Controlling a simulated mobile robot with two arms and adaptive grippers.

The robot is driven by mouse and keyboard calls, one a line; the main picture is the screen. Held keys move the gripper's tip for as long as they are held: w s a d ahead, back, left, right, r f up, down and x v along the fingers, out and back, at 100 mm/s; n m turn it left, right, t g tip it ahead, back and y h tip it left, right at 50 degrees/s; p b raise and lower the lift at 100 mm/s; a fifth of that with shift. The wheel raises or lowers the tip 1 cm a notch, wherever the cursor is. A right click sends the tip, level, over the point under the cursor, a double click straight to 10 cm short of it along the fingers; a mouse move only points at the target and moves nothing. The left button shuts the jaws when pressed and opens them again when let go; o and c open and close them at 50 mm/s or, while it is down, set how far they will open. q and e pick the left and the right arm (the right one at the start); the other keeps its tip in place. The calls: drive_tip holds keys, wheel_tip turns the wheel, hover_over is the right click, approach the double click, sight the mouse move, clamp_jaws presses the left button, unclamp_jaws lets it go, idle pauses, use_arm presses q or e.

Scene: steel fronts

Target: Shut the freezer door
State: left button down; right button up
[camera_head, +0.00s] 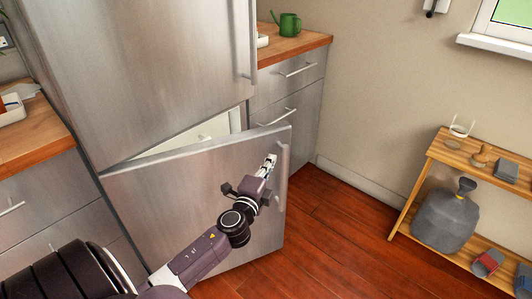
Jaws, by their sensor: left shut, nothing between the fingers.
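The freezer door (160,205) is the lower steel door of the tall fridge-freezer. It stands partly open, with its right side swung out and its left side at the cabinet. A pale strip of the interior (205,130) shows above its top edge. Its upright bar handle (282,178) is near the right edge. My left gripper (271,160) is shut and empty in front of the door's upper right part, just left of the handle. I cannot tell if it touches the door. My right gripper is out of view.
The upper steel door (150,70) is closed. Steel drawers (290,75) under a wooden counter with a green watering can (286,25) stand behind the open door. The wooden floor (345,235) between is clear.

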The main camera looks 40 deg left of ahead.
sight(270, 145)
use_arm(q)
drive_tip(key=shift+w+a, duration=0.75)
drive_tip(key=shift+a, duration=0.25)
drive_tip(key=shift+w+a, duration=0.75)
drive_tip(key=shift+a, duration=0.2)
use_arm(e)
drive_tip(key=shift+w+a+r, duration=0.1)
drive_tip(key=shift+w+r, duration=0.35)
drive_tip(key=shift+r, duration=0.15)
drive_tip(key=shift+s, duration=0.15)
use_arm(q)
drive_tip(key=shift+a, duration=0.15)
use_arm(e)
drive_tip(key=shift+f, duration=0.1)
